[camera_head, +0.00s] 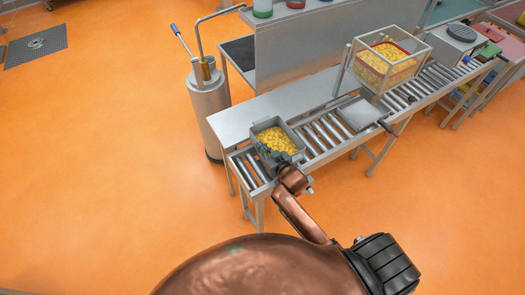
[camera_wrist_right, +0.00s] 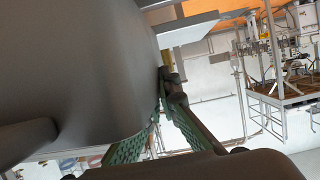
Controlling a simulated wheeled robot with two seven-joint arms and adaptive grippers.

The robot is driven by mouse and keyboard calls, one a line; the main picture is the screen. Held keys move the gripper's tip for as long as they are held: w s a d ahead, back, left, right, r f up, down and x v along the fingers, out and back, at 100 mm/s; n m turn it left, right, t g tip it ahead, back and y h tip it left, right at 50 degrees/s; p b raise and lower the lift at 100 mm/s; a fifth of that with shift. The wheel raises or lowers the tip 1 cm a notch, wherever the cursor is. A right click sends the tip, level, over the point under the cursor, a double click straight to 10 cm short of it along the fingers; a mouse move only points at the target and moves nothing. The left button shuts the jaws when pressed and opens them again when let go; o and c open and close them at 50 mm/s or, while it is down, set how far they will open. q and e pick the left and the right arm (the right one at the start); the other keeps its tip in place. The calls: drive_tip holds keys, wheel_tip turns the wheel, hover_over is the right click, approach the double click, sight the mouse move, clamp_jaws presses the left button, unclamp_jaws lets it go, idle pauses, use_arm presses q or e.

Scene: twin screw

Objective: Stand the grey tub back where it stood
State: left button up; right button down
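The grey tub (camera_head: 299,131), filled with yellow pieces, is at the near left end of the roller conveyor (camera_head: 322,135). It looks about level; I cannot tell whether it rests on the rollers or is just above them. My right gripper (camera_head: 267,156) is at the tub's near-left side. In the right wrist view, the tub's grey wall (camera_wrist_right: 90,60) fills the left. The green-padded fingers of the right gripper (camera_wrist_right: 168,88) converge at its edge and look shut on it; the exact contact is partly hidden. My left gripper is not in view.
A clear-walled bin (camera_head: 386,66) of yellow pieces stands over the conveyor farther back. A flat grey plate (camera_head: 359,114) lies between it and the tub. A grey cylinder (camera_head: 209,105) with a pipe stands left of the bench (camera_head: 262,107). The orange floor is open at left.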

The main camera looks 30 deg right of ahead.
drive_tip(key=shift+f, duration=1.5)
drive_tip(key=shift+f, duration=0.2)
drive_tip(key=shift+f, duration=0.4)
drive_tip(key=c, duration=2.6)
unclamp_jaws()
drive_tip(key=shift+f, duration=0.1)
drive_tip(key=shift+c, duration=0.2)
drive_tip(key=o, duration=0.5)
